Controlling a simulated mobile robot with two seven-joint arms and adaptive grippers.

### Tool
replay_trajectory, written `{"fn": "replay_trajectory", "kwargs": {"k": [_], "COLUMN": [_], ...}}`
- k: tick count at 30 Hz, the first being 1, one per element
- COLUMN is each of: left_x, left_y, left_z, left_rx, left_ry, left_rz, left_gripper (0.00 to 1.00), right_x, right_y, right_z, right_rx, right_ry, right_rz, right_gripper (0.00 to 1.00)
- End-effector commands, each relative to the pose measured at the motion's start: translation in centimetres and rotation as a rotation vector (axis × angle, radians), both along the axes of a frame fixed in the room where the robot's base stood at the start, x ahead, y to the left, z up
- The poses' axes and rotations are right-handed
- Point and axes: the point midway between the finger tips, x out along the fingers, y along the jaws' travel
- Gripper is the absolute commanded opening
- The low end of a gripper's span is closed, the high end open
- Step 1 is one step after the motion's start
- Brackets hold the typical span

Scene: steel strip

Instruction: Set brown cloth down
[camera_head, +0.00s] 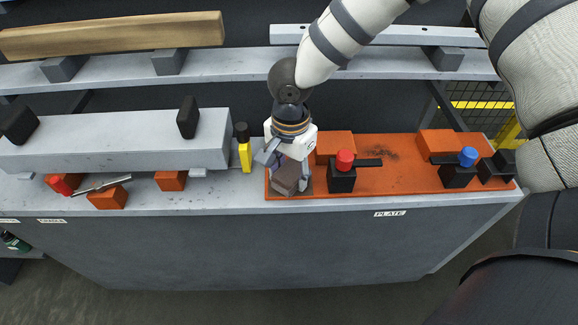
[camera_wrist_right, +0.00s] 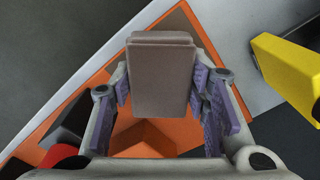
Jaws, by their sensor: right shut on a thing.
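The brown cloth (camera_head: 287,178) is a folded, block-like brown piece at the left end of the orange plate. My right gripper (camera_head: 280,163) is shut on it, reaching down from above. In the right wrist view the cloth (camera_wrist_right: 160,75) sits between the purple-padded fingers of my right gripper (camera_wrist_right: 163,95). The orange plate shows below it there. I cannot tell whether the cloth touches the plate (camera_head: 395,185). My left gripper is not in view.
A yellow and black tool (camera_head: 245,155) stands just left of the cloth. A red-topped black clamp (camera_head: 343,174) and an orange block (camera_head: 333,145) are close on the right. A blue-topped clamp (camera_head: 459,170) is farther right. The bench's front edge is near the cloth.

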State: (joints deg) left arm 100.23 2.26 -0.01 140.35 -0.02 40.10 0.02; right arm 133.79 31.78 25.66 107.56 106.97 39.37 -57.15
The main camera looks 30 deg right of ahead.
Motion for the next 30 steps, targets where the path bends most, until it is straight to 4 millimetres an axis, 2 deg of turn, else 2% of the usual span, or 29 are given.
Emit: {"fn": "replay_trajectory", "kwargs": {"k": [19, 20, 22, 30], "left_x": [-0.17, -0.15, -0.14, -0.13], "left_y": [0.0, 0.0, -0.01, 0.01], "left_z": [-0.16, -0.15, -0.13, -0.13], "left_rx": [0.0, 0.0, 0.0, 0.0], "left_ry": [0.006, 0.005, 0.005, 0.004], "left_rz": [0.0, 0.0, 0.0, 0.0], "left_gripper": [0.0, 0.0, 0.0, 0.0], "right_x": [0.02, 0.04, 0.04, 0.03], "right_y": [0.0, -0.01, -0.01, -0.01], "right_z": [-0.6, -0.55, -0.52, -0.5], "right_rx": [0.0, -0.001, -0.001, -0.001], "right_ry": [0.0, -0.001, -0.001, -0.001], "right_rz": [0.001, 0.001, 0.001, 0.001], "right_gripper": [0.15, 0.49, 0.65, 0.66]}}
